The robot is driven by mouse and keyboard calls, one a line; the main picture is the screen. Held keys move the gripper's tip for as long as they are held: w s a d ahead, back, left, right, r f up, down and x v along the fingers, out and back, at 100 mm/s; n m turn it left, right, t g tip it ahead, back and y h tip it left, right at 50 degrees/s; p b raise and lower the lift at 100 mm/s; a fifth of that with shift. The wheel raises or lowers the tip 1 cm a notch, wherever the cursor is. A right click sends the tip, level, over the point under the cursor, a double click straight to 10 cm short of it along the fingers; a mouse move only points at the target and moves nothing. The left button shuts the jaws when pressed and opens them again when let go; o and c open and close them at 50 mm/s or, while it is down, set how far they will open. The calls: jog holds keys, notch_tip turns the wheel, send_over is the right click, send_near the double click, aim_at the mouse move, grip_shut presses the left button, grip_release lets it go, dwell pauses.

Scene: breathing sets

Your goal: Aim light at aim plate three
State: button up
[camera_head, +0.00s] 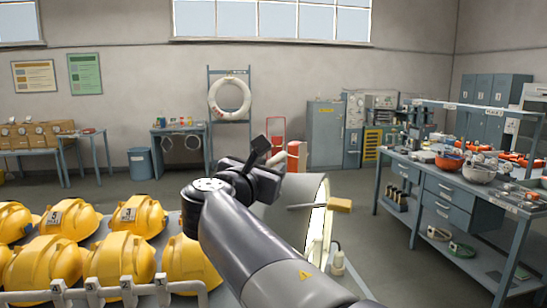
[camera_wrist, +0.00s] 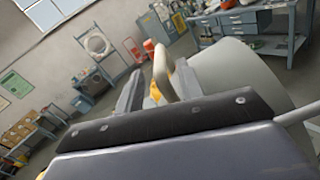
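A large pale drum-like housing (camera_head: 290,212) with a bright white face (camera_head: 316,225) stands just beyond my arm; it looks like the light. A tan block on a rod (camera_head: 340,204) sticks out at its right. The housing also shows as a grey curved shell in the wrist view (camera_wrist: 235,75). My gripper (camera_wrist: 160,88) has its fingers spread, with a cream and yellow handle (camera_wrist: 161,72) between them. Small gaps seem to show beside the handle; I cannot tell whether a finger touches it. In the head view my gripper (camera_head: 268,155) is partly hidden. I cannot make out aim plate three.
Several yellow helmets (camera_head: 124,262) with number tags fill the front left, behind a pale rail with numbered tags (camera_head: 128,290). A blue-grey workbench (camera_head: 447,200) with bowls and tools stands at right. A life ring (camera_head: 229,97) hangs at the back. Floor behind the housing is clear.

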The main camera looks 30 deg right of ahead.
aim_at(275, 160)
jog(key=x, duration=0.5)
jog(key=shift+p, duration=0.35)
jog(key=shift+s, duration=0.1)
jog(key=shift+c, duration=0.5)
grip_shut()
